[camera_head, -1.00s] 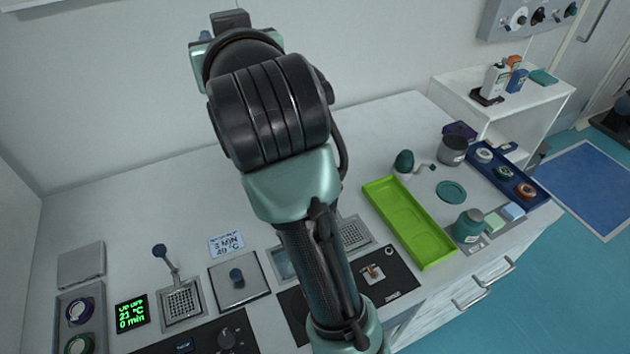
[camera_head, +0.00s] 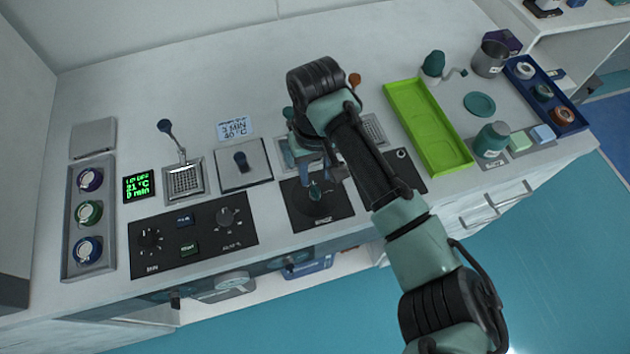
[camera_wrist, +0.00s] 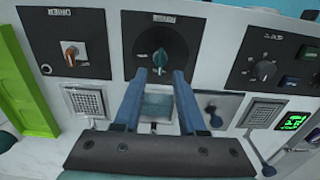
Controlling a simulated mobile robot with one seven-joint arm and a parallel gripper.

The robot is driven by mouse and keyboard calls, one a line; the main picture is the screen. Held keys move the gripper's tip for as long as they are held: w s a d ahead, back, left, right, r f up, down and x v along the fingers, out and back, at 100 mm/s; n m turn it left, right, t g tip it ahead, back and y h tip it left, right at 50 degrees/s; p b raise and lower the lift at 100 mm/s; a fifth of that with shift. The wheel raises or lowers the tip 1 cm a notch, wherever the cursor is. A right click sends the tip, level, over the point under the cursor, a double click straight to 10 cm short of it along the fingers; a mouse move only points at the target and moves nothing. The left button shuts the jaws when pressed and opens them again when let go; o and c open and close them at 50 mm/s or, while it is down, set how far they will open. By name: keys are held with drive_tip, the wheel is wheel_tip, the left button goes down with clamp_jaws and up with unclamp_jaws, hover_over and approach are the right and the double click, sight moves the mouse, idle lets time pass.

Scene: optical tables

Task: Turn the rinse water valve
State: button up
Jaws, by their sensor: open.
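The rinse water valve is a teal knob (camera_head: 315,192) on a black panel (camera_head: 300,213) at the bench front, whose label appears to read RINSE. It also shows in the wrist view as a teal knob (camera_wrist: 160,60) on a dark round dial. My gripper (camera_head: 317,177) is above this panel, pointing down at the knob. In the wrist view my gripper (camera_wrist: 160,76) is open, its two blue fingers apart with the knob between and just beyond their tips. Nothing is held. I cannot tell if the fingers touch the knob.
A second black panel with an orange-handled valve (camera_wrist: 71,55) is beside it. A control panel with dials (camera_head: 192,234) is on the other side. A lidded square plate (camera_head: 243,164), a lime-green tray (camera_head: 428,125) and a teal jar (camera_head: 491,140) are on the bench.

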sight(315, 188)
drive_tip(key=shift+f, duration=2.8)
clamp_jaws()
